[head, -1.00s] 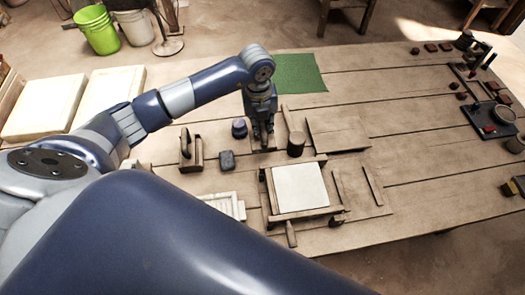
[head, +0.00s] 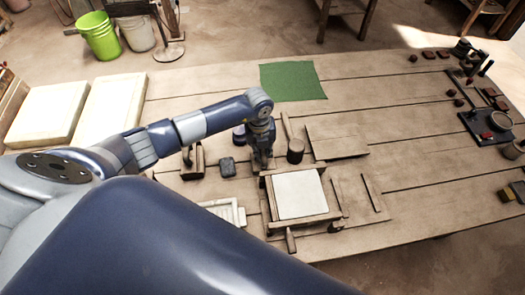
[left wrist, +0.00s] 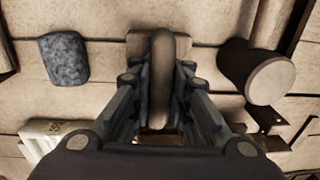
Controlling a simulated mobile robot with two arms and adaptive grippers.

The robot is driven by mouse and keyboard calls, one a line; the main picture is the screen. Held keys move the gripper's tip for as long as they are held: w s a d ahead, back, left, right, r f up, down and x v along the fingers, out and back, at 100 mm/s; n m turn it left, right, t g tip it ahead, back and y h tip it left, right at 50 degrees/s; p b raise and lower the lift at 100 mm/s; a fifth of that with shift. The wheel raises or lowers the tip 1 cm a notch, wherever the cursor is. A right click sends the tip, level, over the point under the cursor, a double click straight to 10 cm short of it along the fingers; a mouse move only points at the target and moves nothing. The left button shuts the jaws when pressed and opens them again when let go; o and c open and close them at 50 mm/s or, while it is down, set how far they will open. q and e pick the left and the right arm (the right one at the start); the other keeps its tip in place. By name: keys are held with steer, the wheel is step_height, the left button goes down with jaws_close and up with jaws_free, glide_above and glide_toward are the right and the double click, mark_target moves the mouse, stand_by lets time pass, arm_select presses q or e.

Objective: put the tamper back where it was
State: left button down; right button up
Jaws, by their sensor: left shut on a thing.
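My left gripper (head: 263,158) points down over the table behind the press frame. In the left wrist view its fingers (left wrist: 160,90) are shut on the rounded upright handle of a wooden tool, which I take to be the tamper (left wrist: 160,48). A light wooden block shows beyond the handle. In the head view the gripper mostly hides the tamper, and I cannot tell if it touches the table. The press frame (head: 267,197) with a white tile (head: 299,194) lies just in front and to the right. My right gripper is not in view.
A dark cylinder (head: 295,151) stands close to the gripper's right, also in the left wrist view (left wrist: 270,80). A grey-blue pad (head: 227,167) and a wooden handled tool (head: 192,162) lie left. A flat board (head: 336,141) and green cloth (head: 292,81) lie beyond. The table's middle right is clear.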

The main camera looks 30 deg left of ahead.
arm_select(q)
steer(key=c, duration=1.5)
jaws_free()
steer(key=shift+f, duration=0.1)
steer(key=shift+r, duration=0.6)
steer(key=r, duration=0.3)
steer(key=r+b, duration=0.1)
steer(key=r, duration=0.3)
steer(key=r+b, duration=0.1)
steer(key=r, duration=0.3)
steer(key=shift+s+a+r, duration=0.1)
steer(key=shift+s+a, duration=0.15)
